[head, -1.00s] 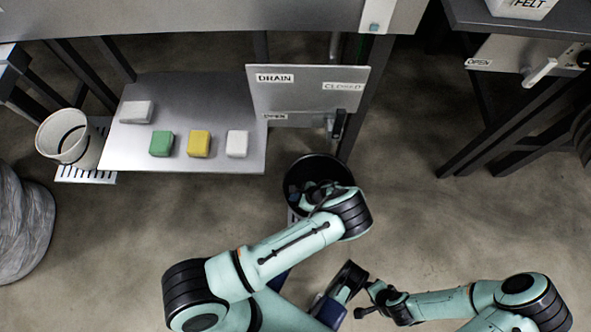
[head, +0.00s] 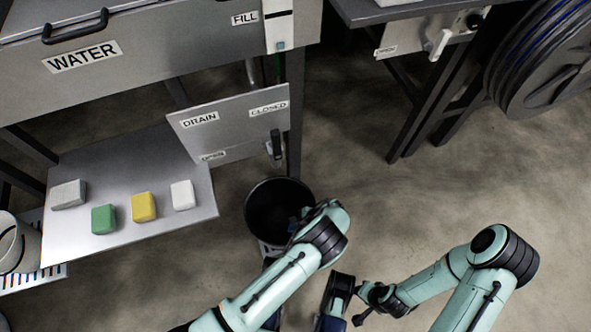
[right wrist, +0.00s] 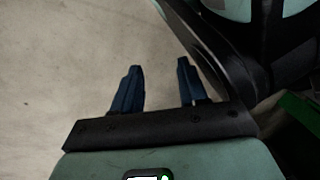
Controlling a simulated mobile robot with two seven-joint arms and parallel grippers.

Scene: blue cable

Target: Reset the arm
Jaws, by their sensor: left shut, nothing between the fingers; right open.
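My left arm comes in from the bottom and reaches up to the black bucket. My left gripper (head: 298,220) is at the bucket's right rim, small and partly hidden by its own wrist; it is shut and empty. My right arm (head: 440,285) is bent low at the right. In the right wrist view, my right gripper (right wrist: 160,82) is open, its two blue fingers apart with only bare floor between them.
The black bucket (head: 268,207) stands on the floor below the drain panel (head: 225,132). A metal shelf (head: 120,165) holds green, yellow and pale blocks. A white bucket (head: 20,250) stands at far left. A cable reel (head: 540,75) is at upper right. Floor at right is clear.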

